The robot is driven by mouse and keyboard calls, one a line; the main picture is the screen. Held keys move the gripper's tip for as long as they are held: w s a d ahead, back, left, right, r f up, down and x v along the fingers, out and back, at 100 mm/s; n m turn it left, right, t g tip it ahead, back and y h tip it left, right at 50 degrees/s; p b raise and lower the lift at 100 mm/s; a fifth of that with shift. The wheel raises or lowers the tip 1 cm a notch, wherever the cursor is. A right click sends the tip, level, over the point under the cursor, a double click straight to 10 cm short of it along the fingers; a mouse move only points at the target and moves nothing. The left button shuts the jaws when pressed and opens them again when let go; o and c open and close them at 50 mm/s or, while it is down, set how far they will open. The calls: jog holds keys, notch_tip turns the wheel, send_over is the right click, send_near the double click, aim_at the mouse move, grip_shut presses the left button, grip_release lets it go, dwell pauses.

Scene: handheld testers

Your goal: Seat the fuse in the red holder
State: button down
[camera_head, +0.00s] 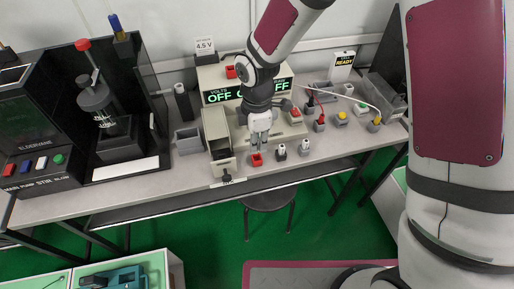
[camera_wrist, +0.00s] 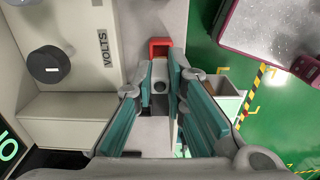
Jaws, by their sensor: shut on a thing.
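The red holder (camera_head: 257,159) is a small red block near the front edge of the bench. It also shows in the wrist view (camera_wrist: 160,43), just beyond my fingertips. My gripper (camera_head: 261,140) points down over the bench, just above and behind the holder. In the wrist view its teal fingers (camera_wrist: 162,76) are shut on a small pale piece with a dark round mark, apparently the fuse (camera_wrist: 159,72). The fuse cannot be made out in the head view. Whether it touches the holder cannot be told.
Grey-based posts (camera_head: 281,152) stand right of the holder, with red leads and a yellow knob (camera_head: 341,118) farther right. A grey bin (camera_head: 188,140) is at left. Green floor lies beyond the bench edge.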

jog(key=shift+f, duration=1.55)
jog(key=shift+f, duration=0.15)
jog(key=shift+f+b, duration=0.35)
jog(key=shift+f, duration=0.15)
jog(key=c, duration=1.6)
grip_release()
notch_tip(320, 180, up, 13)
jog(key=shift+r+p, duration=0.1)
jog(key=shift+p, duration=0.6)
jog(key=shift+r, duration=0.1)
